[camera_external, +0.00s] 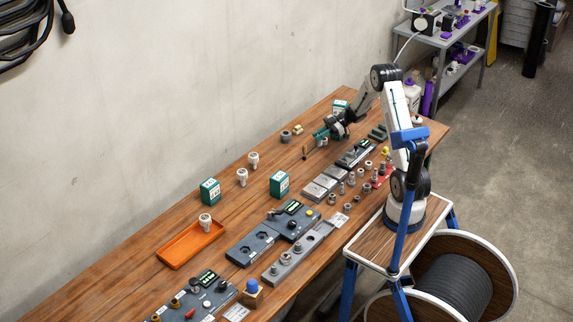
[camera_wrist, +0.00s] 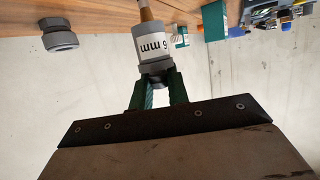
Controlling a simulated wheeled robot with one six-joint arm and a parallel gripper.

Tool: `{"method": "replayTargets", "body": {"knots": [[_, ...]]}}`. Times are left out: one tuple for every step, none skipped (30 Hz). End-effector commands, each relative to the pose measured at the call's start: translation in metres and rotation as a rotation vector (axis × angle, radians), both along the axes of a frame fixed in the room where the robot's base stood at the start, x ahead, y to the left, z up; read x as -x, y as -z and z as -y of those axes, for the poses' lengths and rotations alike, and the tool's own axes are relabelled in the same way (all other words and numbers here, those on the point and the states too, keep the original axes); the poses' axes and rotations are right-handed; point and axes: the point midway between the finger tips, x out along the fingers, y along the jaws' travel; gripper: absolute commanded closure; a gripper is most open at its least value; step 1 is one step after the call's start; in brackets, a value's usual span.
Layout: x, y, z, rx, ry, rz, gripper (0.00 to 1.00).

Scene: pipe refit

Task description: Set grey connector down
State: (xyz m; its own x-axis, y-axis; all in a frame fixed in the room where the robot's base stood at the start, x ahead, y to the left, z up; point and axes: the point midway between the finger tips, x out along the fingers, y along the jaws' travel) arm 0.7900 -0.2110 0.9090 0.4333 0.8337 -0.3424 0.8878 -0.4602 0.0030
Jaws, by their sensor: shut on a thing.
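My gripper (camera_external: 322,138) is low over the far part of the wooden table, near the wall. I cannot tell whether the held piece touches the table.
A loose round grey fitting (camera_external: 286,136) stands left of my gripper. White labelled fittings (camera_external: 253,160) and green-white boxes (camera_external: 280,184) stand nearer. An orange tray (camera_external: 190,245) lies at the left. Grey fixtures and small parts line the right side.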

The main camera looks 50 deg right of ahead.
Motion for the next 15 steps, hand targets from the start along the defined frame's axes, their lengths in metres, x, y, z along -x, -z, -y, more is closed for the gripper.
{"method": "replayTargets", "body": {"knots": [[0.0, 0.008, 0.0, -0.002, 0.0, -0.002, 1.0], [0.0, 0.011, 0.0, -0.002, 0.001, -0.001, 1.0], [0.0, 0.015, 0.0, -0.001, 0.0, 0.0, 1.0], [0.0, 0.017, 0.0, -0.001, 0.0, 0.0, 1.0], [0.0, 0.018, 0.0, -0.001, 0.0, 0.0, 1.0], [0.0, 0.021, 0.0, -0.001, 0.0, 0.0, 1.0], [0.0, 0.024, 0.0, 0.0, 0.0, -0.001, 1.0], [0.0, 0.027, -0.001, 0.0, 0.0, -0.001, 1.0], [0.0, 0.032, -0.001, -0.001, 0.001, -0.002, 1.0], [0.0, 0.036, -0.001, -0.001, 0.001, -0.002, 1.0], [0.0, 0.041, 0.0, -0.001, 0.001, -0.002, 1.0], [0.0, 0.047, 0.0, -0.001, 0.001, -0.002, 1.0], [0.0, 0.051, 0.0, 0.0, 0.002, -0.002, 1.0], [0.0, 0.054, 0.0, 0.001, 0.001, -0.001, 1.0], [0.0, 0.056, 0.0, 0.001, 0.001, 0.0, 1.0]]}}
